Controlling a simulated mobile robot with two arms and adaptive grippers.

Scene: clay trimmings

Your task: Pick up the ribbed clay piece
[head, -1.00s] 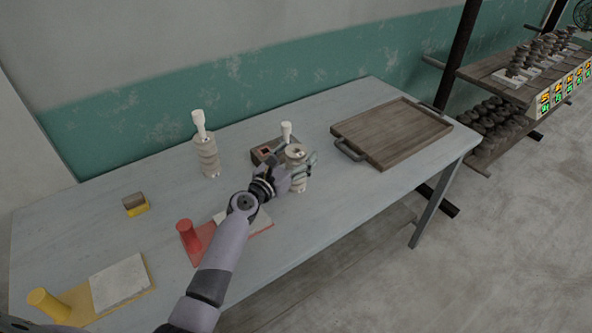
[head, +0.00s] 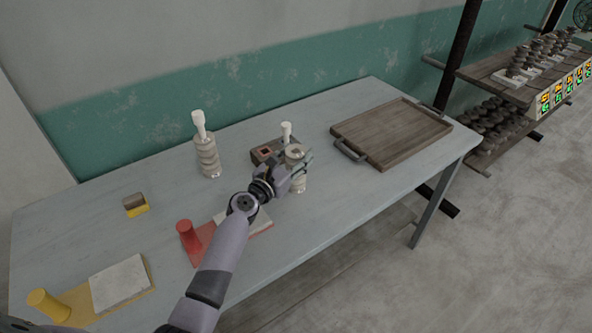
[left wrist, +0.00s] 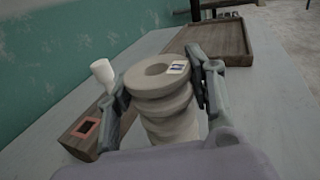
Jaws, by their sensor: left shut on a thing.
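The ribbed clay piece (head: 298,180) is a pale, stacked-ring cylinder with a hole in its top, standing upright on the table in the head view. In the left wrist view the clay piece (left wrist: 166,88) fills the middle, with a small label on its top ring. My left gripper (head: 296,163) is shut on it, with one finger on each side, as the left wrist view (left wrist: 163,82) also shows. The gripper hides part of its side in the head view. My right gripper is not in view.
A wooden block (head: 264,151) and a white-topped thing (head: 287,132) stand just behind. Another ringed piece with a white top (head: 207,155) is farther left. A wooden tray (head: 391,132) lies right. Red (head: 189,236) and yellow (head: 48,305) handled boards are left.

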